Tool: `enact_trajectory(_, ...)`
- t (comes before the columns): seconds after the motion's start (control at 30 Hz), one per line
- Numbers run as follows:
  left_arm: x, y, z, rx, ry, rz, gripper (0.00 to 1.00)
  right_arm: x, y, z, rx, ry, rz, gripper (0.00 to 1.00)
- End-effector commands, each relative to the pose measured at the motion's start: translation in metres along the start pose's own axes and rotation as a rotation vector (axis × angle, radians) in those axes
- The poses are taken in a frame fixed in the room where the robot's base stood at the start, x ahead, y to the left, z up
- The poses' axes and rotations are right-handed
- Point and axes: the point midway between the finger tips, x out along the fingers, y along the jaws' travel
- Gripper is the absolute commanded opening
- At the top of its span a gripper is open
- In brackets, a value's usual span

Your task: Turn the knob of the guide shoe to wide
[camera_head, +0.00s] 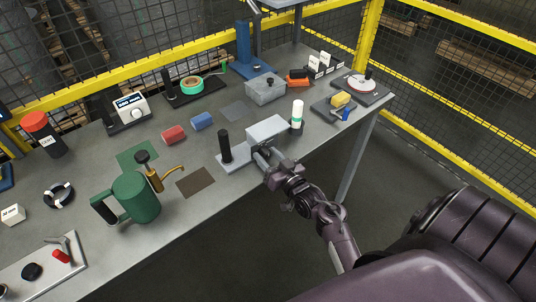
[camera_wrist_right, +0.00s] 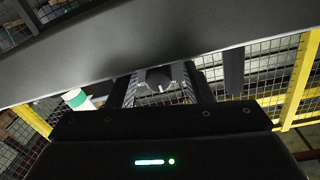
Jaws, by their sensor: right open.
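The guide shoe looks to be the light grey block (camera_head: 268,129) on a grey base plate near the table's front edge, beside a black upright post (camera_head: 225,146). In the wrist view a dark round knob (camera_wrist_right: 158,79) with a white pointer mark shows ahead. My right gripper (camera_head: 261,156) is open at the near side of the block. In the wrist view its two fingers (camera_wrist_right: 160,90) stand on either side of the knob; I cannot tell whether they touch it. The knob is hidden in the head view, and its scale words are not readable. My left gripper is out of view.
A white and green bottle (camera_head: 297,115) stands just right of the block. A green oil can (camera_head: 135,195) with a brass spout stands to the left. A grey lidded box (camera_head: 265,90) is behind. A brown mat (camera_head: 196,182) lies on clear tabletop left of the post.

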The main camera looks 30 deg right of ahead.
Motion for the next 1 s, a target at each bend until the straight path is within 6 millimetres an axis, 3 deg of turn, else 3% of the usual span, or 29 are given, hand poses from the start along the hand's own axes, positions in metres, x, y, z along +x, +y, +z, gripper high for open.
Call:
enact_trajectory(0.27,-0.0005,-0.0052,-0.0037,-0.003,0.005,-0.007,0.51,0.0027,0.0002,0.0004,-0.001,-0.001,0.000,0.46)
enact_trajectory(0.63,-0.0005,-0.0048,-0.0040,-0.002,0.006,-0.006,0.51,0.0024,0.0002,0.0005,0.000,-0.001,0.000,0.01)
enact_trajectory(1.0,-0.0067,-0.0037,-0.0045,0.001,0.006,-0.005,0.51,0.0027,0.0001,-0.0007,0.069,-0.004,0.001,0.01)
